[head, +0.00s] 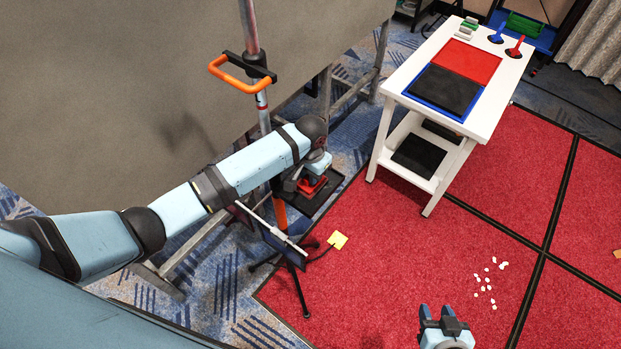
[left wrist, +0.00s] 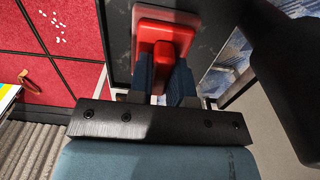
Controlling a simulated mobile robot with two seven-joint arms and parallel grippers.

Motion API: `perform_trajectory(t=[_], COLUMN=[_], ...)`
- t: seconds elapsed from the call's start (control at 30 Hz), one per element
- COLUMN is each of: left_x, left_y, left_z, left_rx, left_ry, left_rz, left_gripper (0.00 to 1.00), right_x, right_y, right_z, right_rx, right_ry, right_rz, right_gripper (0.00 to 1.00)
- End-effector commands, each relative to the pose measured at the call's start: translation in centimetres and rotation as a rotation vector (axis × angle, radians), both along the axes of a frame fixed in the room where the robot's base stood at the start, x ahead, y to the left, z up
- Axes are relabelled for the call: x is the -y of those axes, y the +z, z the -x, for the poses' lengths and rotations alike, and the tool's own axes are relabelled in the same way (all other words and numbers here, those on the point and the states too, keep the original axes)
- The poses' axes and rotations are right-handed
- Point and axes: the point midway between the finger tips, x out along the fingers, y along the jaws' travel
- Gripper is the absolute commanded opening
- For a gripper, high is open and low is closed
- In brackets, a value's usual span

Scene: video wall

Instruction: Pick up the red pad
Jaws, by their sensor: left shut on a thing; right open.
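The red pad (head: 312,187) shows in the head view under my left gripper (head: 302,178), at or just above a small black tray (head: 328,199). In the left wrist view the pad (left wrist: 183,17) is a rounded red plate with a raised block on it. My left gripper (left wrist: 166,80) is shut on that block, one finger on each side. I cannot tell whether the pad touches the dark surface behind it. My right gripper (head: 443,316) is open and empty, low in the head view over the red carpet.
A metal pole with an orange handle (head: 242,82) stands close to my left arm, beside a large grey panel (head: 120,90). A white table (head: 398,86) with red and black pads stands back right.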

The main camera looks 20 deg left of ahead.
Motion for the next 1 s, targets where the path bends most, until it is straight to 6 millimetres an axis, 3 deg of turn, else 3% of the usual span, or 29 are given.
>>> perform_trajectory(t=[0.17, 0.6, 0.97, 1.0], left_x=[0.0, 0.0, 0.0, 0.0], left_y=[1.0, 8.9, 10.1, 10.1], left_z=[-0.1, -0.1, 0.0, 0.0], left_rx=[0.002, 0.003, 0.0, 0.0], left_ry=[0.0, -0.001, 0.0, 0.0], left_rz=[0.001, 0.001, 0.0, 0.0], left_gripper=[0.0, 0.0, 0.0, 0.16], right_x=[0.0, 0.3, 0.1, 0.1], right_y=[0.0, -1.0, -0.9, -0.9], right_z=[-0.1, 0.3, 0.3, 0.3], right_rx=[0.005, 0.011, 0.01, 0.01], right_ry=[0.003, 0.032, 0.029, 0.029], right_rz=[0.002, 0.028, 0.022, 0.022], right_gripper=[0.43, 0.43, 0.43, 0.43])
